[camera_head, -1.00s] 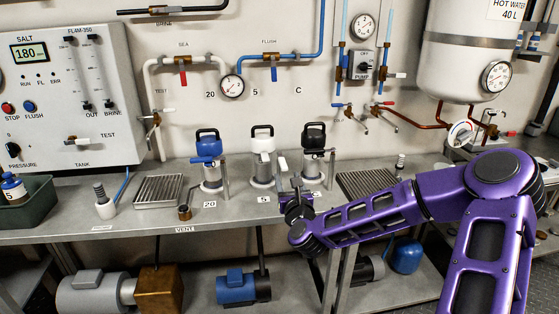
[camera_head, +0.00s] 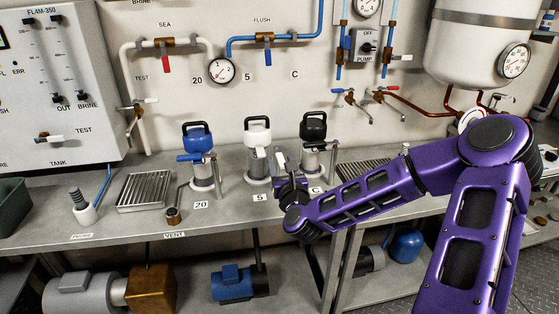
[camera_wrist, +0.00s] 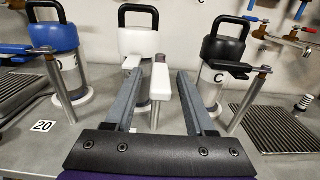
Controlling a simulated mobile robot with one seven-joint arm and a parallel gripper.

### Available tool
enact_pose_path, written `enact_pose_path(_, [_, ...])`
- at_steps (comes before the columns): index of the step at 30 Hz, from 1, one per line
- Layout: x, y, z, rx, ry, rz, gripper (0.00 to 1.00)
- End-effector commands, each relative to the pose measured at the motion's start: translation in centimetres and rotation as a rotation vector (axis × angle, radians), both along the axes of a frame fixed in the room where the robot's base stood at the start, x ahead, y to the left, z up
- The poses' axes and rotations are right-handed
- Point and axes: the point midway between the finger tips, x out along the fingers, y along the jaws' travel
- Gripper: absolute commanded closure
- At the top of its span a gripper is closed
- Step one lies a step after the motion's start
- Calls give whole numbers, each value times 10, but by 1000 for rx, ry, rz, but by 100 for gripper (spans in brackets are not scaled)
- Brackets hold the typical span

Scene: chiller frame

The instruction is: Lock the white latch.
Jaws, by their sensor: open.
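The white-topped canister (camera_head: 257,140) stands on the bench between a blue-topped and a black-topped one. In the wrist view its white lid (camera_wrist: 138,42) has a black handle and a short white tab (camera_wrist: 131,62) at its side. The white latch (camera_wrist: 160,83) sits on a post beside the canister and points towards my wrist camera, apart from the tab. It also shows in the head view (camera_head: 279,158). My gripper (camera_wrist: 158,72) is open, with one finger on each side of the latch. I cannot tell whether either finger touches it. My gripper (camera_head: 290,181) partly hides the post in the head view.
The blue canister (camera_head: 197,140) and black canister (camera_head: 313,130) stand close on either side, each with a latch reaching across to its post. Drain grates (camera_head: 145,190) lie on the bench further out. Pipes and gauges line the wall behind.

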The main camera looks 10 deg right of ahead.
Motion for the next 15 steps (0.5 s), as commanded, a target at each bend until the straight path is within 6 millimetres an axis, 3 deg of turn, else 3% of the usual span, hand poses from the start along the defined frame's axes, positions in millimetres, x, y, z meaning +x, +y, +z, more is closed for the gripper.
enact_pose_path(7, [0, 0, 0, 0, 0, 0, 47])
enact_pose_path(15, [0, 0, 0, 0, 0, 0, 95])
